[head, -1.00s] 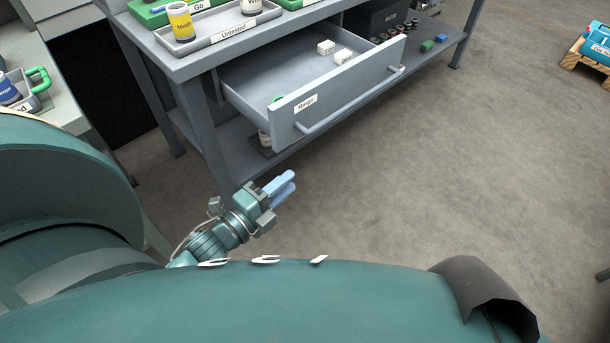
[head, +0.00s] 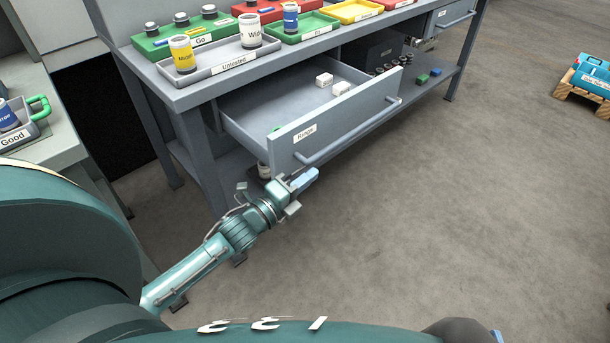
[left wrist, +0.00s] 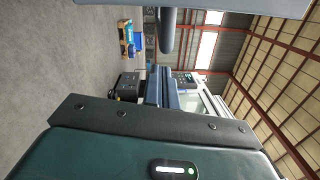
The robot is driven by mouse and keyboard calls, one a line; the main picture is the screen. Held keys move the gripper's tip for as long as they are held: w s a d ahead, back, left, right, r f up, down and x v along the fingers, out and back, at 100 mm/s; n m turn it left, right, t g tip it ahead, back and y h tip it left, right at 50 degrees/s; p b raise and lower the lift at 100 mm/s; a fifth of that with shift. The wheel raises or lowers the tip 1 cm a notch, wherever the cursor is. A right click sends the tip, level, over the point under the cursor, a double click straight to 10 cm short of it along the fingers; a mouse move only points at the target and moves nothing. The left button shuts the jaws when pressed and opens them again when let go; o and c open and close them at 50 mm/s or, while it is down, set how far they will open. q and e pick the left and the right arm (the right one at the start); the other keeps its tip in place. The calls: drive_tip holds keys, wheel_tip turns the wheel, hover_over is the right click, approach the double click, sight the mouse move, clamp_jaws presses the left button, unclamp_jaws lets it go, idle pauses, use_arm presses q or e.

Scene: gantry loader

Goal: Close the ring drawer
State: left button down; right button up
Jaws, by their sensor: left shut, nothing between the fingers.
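The ring drawer (head: 335,130) is a grey drawer labelled "Rings", pulled out from under the workbench. Its front carries a long bar handle (head: 350,135). Inside are two small white boxes (head: 332,84) and part of a green item at the near left corner. My left gripper (head: 304,180) is shut and empty, with pale blue fingers. In the head view it appears just below the left end of the handle; I see no clear contact. In the left wrist view the fingers cannot be made out. My right gripper is not in view.
The bench top holds a grey "Untested" tray (head: 222,70) and coloured trays with cans and parts. A lower shelf (head: 240,163) runs under the drawer. A side table (head: 50,150) stands at left. A blue case (head: 592,75) sits on a pallet at right. Floor before the drawer is clear.

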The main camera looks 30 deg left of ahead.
sight(249, 142)
use_arm(q)
drive_tip(key=shift+w+a+r, duration=0.1)
drive_tip(key=shift+w+a, duration=0.1)
drive_tip(key=shift+a, duration=0.15)
